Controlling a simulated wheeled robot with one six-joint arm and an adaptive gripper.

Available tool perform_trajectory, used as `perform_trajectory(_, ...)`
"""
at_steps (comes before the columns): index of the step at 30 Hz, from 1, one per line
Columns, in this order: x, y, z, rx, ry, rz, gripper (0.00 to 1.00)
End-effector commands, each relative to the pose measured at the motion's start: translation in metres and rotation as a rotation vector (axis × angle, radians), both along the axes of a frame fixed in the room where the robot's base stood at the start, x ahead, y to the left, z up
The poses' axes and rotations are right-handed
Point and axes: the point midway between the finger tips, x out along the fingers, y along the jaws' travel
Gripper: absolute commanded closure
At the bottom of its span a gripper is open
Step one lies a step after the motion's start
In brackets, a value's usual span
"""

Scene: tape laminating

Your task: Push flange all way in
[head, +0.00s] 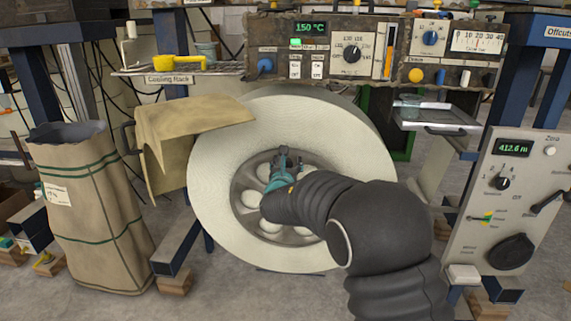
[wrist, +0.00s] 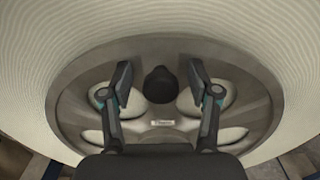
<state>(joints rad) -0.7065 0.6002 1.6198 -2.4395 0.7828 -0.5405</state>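The flange (wrist: 160,60) is a grey metal disc with several round holes, set in the middle of a large cream tape roll (head: 345,125). In the head view the flange (head: 241,212) is partly hidden by my arm. A dark round hub (wrist: 160,84) stands at its centre. My gripper (wrist: 157,72) faces the flange with its two fingers apart, one on each side of the hub, and nothing between them is visibly gripped. I cannot tell whether the fingertips touch the flange. In the head view my gripper (head: 281,160) is in front of the flange.
A control panel (head: 335,50) reading 150 °C is above the roll. A cooling rack (head: 180,70) is upper left, a paper sack (head: 85,210) at left.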

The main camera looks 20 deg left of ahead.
Motion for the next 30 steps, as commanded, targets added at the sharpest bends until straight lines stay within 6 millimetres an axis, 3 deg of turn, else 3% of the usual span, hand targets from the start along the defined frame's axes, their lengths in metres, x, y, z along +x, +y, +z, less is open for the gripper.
perform_trajectory(10,-0.011,-0.001,0.001,0.001,-0.001,0.000,0.42)
perform_trajectory(24,-0.095,-0.019,0.000,0.000,0.000,0.005,0.42)
perform_trajectory(30,-0.114,-0.025,0.000,0.000,0.000,0.003,0.42)
